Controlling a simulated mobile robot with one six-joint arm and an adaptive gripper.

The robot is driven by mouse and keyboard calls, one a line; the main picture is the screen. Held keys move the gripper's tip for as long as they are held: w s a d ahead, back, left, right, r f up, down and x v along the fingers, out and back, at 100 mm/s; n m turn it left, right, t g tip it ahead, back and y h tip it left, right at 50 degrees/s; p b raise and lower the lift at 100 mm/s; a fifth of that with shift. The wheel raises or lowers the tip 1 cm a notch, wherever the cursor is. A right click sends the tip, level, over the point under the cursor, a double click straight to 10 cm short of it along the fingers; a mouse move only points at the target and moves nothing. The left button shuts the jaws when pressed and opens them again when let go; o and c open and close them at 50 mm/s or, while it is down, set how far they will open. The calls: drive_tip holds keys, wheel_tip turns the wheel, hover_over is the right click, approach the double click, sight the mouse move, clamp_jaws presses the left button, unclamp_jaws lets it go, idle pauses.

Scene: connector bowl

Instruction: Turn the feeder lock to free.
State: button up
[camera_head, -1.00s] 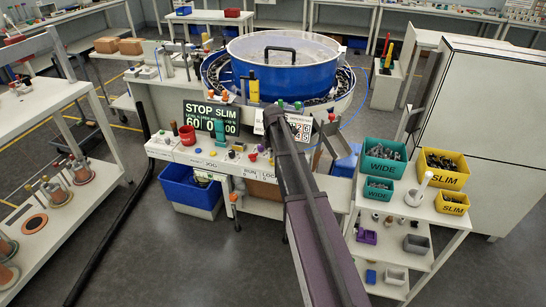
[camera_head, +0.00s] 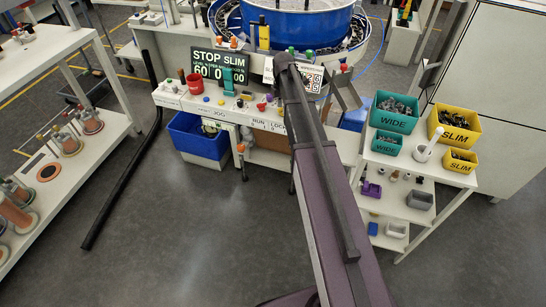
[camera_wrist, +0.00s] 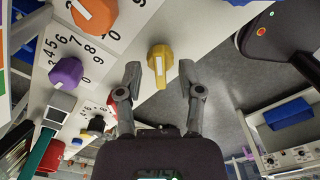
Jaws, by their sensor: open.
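My gripper (camera_wrist: 160,80) is open in the wrist view. A yellow knob (camera_wrist: 160,60) with a white stripe shows between and just past its fingertips. I cannot tell whether the fingers touch it. An orange-red knob (camera_wrist: 95,16) and a purple knob (camera_wrist: 66,72) sit on number dials to its left. In the head view the blue bowl feeder (camera_head: 296,20) stands behind the control bench (camera_head: 200,101), with a STOP SLIM display (camera_head: 219,66). My arm hides the gripper and part of the panel there.
A white cart (camera_head: 400,158) at right holds teal WIDE bins (camera_head: 394,122) and yellow SLIM bins (camera_head: 455,135). A blue crate (camera_head: 197,146) sits under the bench. A shelf rack (camera_head: 62,110) stands at left. The floor in front is clear.

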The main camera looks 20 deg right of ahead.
drive_tip(key=shift+m, duration=0.3)
drive_tip(key=m, duration=0.3)
drive_tip(key=shift+m, duration=0.4)
drive_tip(key=m, duration=0.4)
drive_tip(key=shift+m, duration=0.3)
drive_tip(key=m, duration=0.8)
drive_tip(key=shift+m, duration=0.4)
wheel_tip(320, 180, up, 14)
drive_tip(key=p, duration=1.4)
drive_tip(key=s+a+f+m+b, duration=0.1)
drive_tip(key=s+a+f+b, duration=0.35)
drive_tip(key=s, duration=0.35)
drive_tip(key=s+a+f+b, duration=0.4)
drive_tip(key=s+f+b, duration=0.1)
drive_tip(key=s, duration=0.4)
drive_tip(key=s+a+f+m+b, duration=0.1)
drive_tip(key=s+a+f+b, duration=0.35)
drive_tip(key=s, duration=0.35)
wheel_tip(320, 180, down, 12)
drive_tip(key=b, duration=1.2)
